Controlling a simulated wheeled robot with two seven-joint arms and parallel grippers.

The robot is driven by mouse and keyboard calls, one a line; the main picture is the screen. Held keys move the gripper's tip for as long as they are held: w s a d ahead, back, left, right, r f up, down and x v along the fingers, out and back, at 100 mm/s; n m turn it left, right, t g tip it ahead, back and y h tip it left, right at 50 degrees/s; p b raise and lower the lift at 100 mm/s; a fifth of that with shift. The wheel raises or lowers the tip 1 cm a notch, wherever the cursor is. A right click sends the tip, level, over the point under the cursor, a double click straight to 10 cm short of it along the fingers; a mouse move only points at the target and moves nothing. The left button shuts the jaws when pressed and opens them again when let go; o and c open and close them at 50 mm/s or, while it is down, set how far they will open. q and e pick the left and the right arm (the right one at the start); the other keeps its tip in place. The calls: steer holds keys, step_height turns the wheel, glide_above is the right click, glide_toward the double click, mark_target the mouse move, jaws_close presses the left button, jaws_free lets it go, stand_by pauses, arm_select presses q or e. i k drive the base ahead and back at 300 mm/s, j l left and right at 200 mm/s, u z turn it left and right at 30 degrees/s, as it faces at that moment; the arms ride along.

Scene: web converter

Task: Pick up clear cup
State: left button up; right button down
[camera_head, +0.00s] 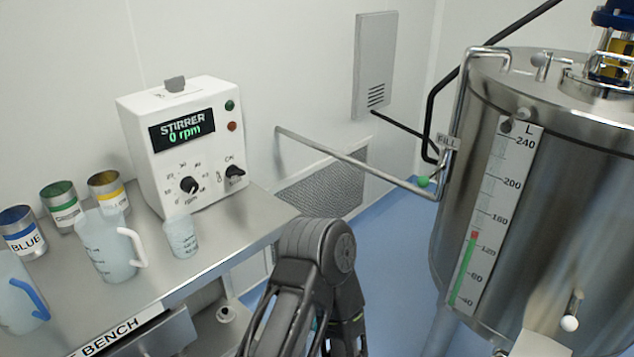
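A small clear cup (181,238) with dark markings stands upright on the bench (215,262), in front of the stirrer box and right of a larger jug. The jug (104,250) is translucent, with a white handle on its right side. One of my dark arms (316,250) rises from the bottom middle, apart from the cup and to its right. I cannot tell which arm it is. Neither gripper's fingers show.
The stirrer box (185,148) reads 0 rpm. Blue, green and yellow labelled cans (62,208) stand behind the jug. A blue-handled jug (15,300) is at the left edge. A pipe (340,158) crosses toward the steel tank (560,190). Bench right of the cup is clear.

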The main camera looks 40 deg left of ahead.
mark_target(182, 237)
steer(key=u, duration=2.2)
steer(key=z, duration=1.8)
steer(key=k+j, duration=0.35)
steer(key=k, duration=0.15)
steer(key=k+j, duration=0.35)
steer(key=i, duration=0.25)
